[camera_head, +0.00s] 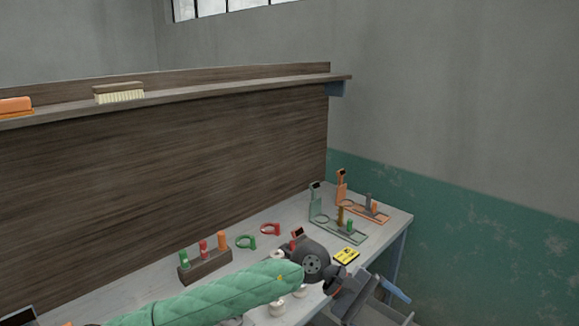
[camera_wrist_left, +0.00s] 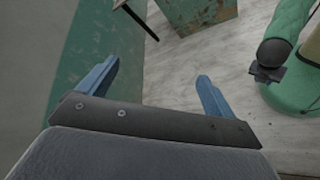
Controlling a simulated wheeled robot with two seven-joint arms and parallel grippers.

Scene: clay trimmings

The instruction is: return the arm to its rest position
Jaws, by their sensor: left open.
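My left arm (camera_head: 215,296) in its green quilted sleeve reaches from the left across the front of the workbench in the head view. My left gripper (camera_head: 392,300) is beyond its end, at the bench's front right edge, and one blue finger shows clearly. In the left wrist view my left gripper (camera_wrist_left: 158,70) has its two blue fingers well apart with nothing between them. Below it is pale, speckled floor.
A brush (camera_head: 119,93) lies on the shelf above.

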